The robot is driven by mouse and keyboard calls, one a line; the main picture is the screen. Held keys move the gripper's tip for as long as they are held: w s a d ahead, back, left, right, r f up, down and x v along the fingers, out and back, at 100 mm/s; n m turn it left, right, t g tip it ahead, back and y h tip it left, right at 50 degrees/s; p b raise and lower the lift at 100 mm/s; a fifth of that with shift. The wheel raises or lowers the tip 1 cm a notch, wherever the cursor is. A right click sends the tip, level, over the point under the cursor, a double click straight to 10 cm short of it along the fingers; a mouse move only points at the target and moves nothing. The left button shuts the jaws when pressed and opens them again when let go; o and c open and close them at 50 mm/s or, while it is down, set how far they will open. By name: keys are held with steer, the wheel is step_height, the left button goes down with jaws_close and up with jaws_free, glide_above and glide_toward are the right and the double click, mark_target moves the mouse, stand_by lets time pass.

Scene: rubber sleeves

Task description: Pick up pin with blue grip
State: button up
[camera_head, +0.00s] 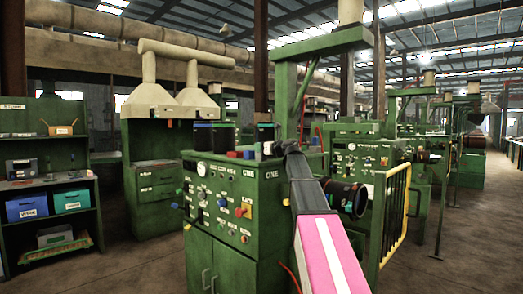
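No pin can be told for certain at this size. Small blue parts show on the front of the green machine cabinet: a blue knob or grip (222,203) at mid panel and another blue part (174,205) at its left edge. A blue block (248,154) sits on the cabinet's top edge beside a red block (233,154). My pink and white arm rises from the bottom right to a dark joint in front of the cabinet's right side. I cannot make out my gripper's fingers.
The green cabinet (210,245) stands in the middle, with dark cylinders (223,134) on top. A dark cylinder (346,197) juts out at its right, near a yellow rail (396,215). Shelves with blue (27,207) and teal bins (72,201) stand at left. Floor is clear at front left.

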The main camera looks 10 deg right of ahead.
steer(key=c, duration=0.3)
steer(key=shift+c, duration=0.2)
steer(key=shift+r, duration=0.1)
steer(key=shift+r, duration=0.5)
steer(key=r, duration=0.3)
steer(key=shift+s+r, duration=0.2)
steer(key=shift+s, duration=0.05)
steer(key=s+d+r, duration=0.4)
steer(key=s+r, duration=0.2)
steer(key=s, duration=0.4)
steer(key=shift+s+d+r, duration=0.15)
steer(key=shift+s+r, duration=0.05)
steer(key=shift+r, duration=0.05)
